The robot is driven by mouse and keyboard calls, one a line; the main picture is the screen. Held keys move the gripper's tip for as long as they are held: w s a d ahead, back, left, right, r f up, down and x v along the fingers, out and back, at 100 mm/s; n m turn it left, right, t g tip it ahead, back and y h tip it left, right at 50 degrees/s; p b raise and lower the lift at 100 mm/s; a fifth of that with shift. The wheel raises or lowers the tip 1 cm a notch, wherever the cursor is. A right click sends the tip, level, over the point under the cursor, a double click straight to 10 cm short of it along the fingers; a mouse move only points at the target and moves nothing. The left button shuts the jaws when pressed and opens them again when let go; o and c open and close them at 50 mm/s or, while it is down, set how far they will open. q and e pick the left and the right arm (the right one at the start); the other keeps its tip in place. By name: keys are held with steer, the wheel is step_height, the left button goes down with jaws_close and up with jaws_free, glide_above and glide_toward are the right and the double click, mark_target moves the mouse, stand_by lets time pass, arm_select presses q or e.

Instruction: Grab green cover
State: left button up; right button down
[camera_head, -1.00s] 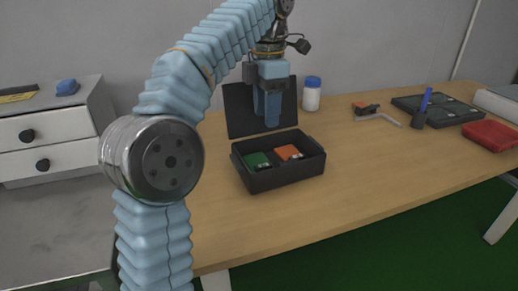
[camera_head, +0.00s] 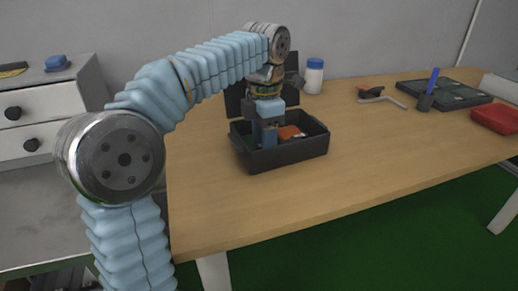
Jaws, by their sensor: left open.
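The black open box (camera_head: 290,154) stands on the wooden table. The green cover is in the left part of the box and is now almost wholly hidden behind my left gripper's fingers. An orange piece (camera_head: 289,132) lies in the right part of the box. My left gripper (camera_head: 264,142) points straight down into the left part of the box, with its fingertips at the green cover. It is open. Whether the fingers touch the cover cannot be told. My right gripper is not in view.
The raised box lid (camera_head: 234,101) stands behind my arm. A white bottle with a blue cap (camera_head: 314,77) is behind the box. The front of the table is clear.

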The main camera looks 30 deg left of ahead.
arm_select(q)
steer(key=shift+f, duration=0.1)
steer(key=shift+c, duration=0.3)
jaws_close()
